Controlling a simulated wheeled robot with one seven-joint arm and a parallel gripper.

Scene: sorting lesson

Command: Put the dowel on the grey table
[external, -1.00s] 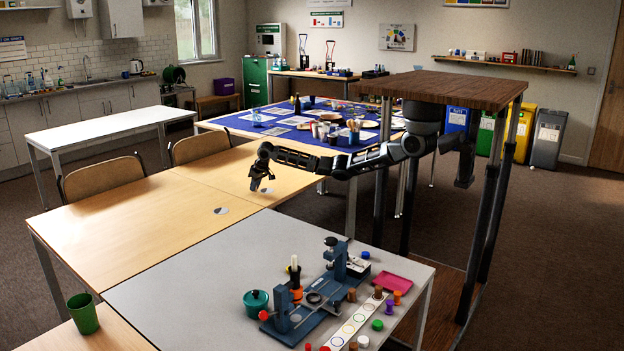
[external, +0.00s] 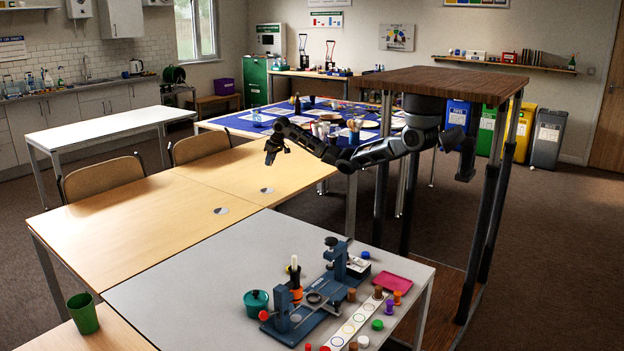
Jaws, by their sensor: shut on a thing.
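My gripper (external: 270,158) is high above the far part of the light wooden table, pointing down. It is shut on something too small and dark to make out. The grey table (external: 185,275) stands in the foreground, well nearer the camera than my gripper. I cannot pick out a dowel for certain in this view.
The grey table's right half holds a blue press-like device (external: 318,301), a teal pot (external: 256,303), a pink tray (external: 391,282) and several small coloured pieces. Its left half is clear. The wooden table (external: 150,205) adjoins it. A green cup (external: 83,314) stands at the lower left.

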